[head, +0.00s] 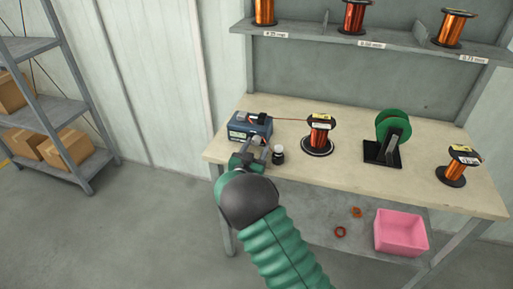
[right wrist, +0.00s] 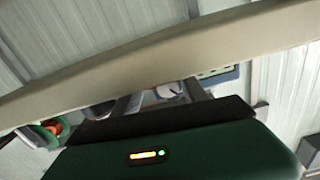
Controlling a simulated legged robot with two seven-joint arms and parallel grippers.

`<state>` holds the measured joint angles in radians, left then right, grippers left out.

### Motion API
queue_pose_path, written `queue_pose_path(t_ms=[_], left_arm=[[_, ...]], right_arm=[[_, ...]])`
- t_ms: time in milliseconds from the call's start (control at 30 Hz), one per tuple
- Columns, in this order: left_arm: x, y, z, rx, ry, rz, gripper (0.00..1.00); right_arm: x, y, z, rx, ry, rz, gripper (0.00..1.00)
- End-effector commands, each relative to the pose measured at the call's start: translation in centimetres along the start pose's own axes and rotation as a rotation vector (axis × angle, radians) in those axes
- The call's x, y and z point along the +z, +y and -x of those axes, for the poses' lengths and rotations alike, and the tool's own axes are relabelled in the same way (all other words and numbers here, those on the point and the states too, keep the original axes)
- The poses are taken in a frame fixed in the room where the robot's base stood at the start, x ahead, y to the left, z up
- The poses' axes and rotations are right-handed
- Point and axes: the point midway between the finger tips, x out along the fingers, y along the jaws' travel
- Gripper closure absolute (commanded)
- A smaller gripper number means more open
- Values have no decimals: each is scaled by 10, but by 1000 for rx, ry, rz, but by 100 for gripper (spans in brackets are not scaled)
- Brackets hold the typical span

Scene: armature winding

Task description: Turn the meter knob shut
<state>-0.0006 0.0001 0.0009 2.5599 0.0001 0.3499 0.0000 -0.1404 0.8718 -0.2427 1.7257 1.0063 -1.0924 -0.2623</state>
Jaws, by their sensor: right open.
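The meter (head: 250,124) is a blue-grey box with a lit display, at the left end of the bench in the head view. Part of it also shows in the right wrist view (right wrist: 222,74). My right gripper (head: 257,146) is open at the bench's front edge, just in front of the meter. In the right wrist view its jaws (right wrist: 165,95) are apart, with a pale round shape between them that I cannot identify. The meter's knob cannot be made out; the gripper covers the meter's lower front. My left gripper is not in view.
A small dark jar (head: 278,156) stands close right of the gripper. A copper spool (head: 319,134), a green reel on a stand (head: 392,130) and another spool (head: 456,168) stand along the bench (head: 350,178). A pink bin (head: 401,232) sits on the lower shelf.

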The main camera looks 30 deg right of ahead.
Motion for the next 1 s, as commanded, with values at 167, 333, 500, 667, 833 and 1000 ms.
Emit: queue_pose_path(t_ms=[167, 333, 500, 667, 833, 1000], left_arm=[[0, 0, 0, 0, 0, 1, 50], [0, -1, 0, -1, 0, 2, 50], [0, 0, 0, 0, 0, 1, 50], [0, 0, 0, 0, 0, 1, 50], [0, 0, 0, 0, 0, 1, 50], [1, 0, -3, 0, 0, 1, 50]], right_arm=[[-2, -3, 3, -1, 3, 1, 65], [0, -2, 1, -3, -1, -1, 87], [1, -3, 0, -6, -2, -2, 100], [1, -2, 0, -3, -1, 0, 100], [1, -2, 0, -3, -2, -3, 100], [2, -2, 0, -4, -3, -30, 100]])
